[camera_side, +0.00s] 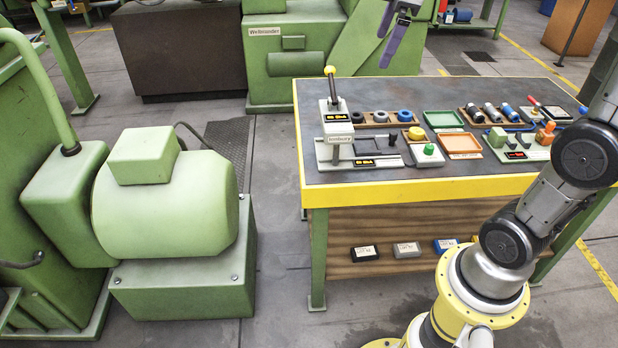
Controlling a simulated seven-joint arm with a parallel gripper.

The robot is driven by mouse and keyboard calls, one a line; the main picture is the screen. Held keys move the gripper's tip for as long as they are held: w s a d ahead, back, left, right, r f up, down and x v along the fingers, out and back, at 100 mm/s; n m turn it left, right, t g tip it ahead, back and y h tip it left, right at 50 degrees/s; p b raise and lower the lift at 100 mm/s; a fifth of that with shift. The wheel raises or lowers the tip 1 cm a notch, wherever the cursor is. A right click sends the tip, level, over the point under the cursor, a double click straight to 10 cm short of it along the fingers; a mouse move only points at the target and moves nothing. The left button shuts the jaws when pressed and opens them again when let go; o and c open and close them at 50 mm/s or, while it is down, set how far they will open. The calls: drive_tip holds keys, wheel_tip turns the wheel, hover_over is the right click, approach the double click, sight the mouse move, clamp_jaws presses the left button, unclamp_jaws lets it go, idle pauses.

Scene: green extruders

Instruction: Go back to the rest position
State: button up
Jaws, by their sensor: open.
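My gripper (383,51) hangs at the top of the side view, above the back edge of the workbench. The rest of the gripper is cut off by the top of the picture. The workbench (340,186) has a dark top and a yellow edge, and the gripper is clear of the things on it.
Rings, a green button box (428,154), a green tray (443,119), an orange tray (459,145) and several cylinders cover the bench. Green machines (160,200) stand left and behind.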

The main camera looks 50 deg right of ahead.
drive_tip(key=s+a+f+m+t+y, duration=0.1)
drive_tip(key=s+a+f+m+t, duration=0.15)
drive_tip(key=s+a, duration=0.8)
drive_tip(key=s+f+m, duration=0.5)
drive_tip(key=s+f, duration=0.1)
drive_tip(key=f, duration=0.2)
drive_tip(key=shift+s+a+f+g+y, duration=0.2)
drive_tip(key=shift+s+f+g+y, duration=0.1)
drive_tip(key=shift+s+f+g, duration=0.1)
